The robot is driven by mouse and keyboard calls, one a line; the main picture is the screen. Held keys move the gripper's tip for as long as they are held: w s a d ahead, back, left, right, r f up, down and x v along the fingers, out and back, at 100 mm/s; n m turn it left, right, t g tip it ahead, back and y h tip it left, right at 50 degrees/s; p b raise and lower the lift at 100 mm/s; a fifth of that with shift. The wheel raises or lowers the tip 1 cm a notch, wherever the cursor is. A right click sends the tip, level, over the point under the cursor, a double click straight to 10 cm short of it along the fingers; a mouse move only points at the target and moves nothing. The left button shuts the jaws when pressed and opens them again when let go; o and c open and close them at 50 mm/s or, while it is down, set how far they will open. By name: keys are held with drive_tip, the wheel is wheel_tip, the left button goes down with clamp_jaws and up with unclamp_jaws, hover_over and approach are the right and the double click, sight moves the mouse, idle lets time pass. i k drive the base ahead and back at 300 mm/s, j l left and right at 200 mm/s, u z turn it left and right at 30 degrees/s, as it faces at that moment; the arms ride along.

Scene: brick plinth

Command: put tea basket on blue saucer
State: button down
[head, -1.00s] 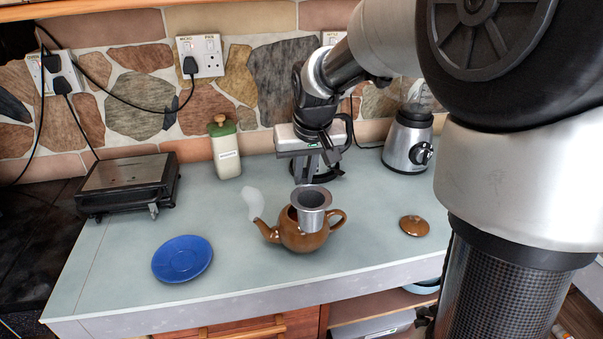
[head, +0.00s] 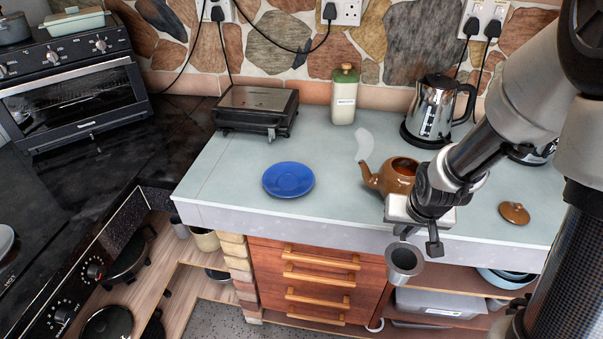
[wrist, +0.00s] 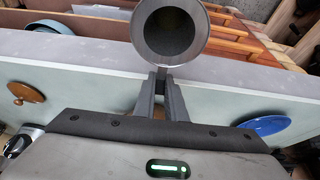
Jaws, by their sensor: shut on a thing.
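The tea basket (head: 404,261), a grey metal cup shape, is held in my gripper (head: 418,240) in front of the counter's front edge. In the wrist view the basket (wrist: 168,32) shows its round open mouth, and my gripper (wrist: 162,82) is shut on its edge. The blue saucer (head: 289,179) lies empty on the counter, left of my gripper; it also shows at the right of the wrist view (wrist: 263,125). The brown teapot (head: 396,172) stands open behind my gripper, partly hidden by it.
The teapot's brown lid (head: 514,213) lies on the counter (head: 240,150) at the right. The counter between saucer and teapot is clear.

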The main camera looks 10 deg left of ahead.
sight(289, 178)
drive_tip(key=j, duration=1.35)
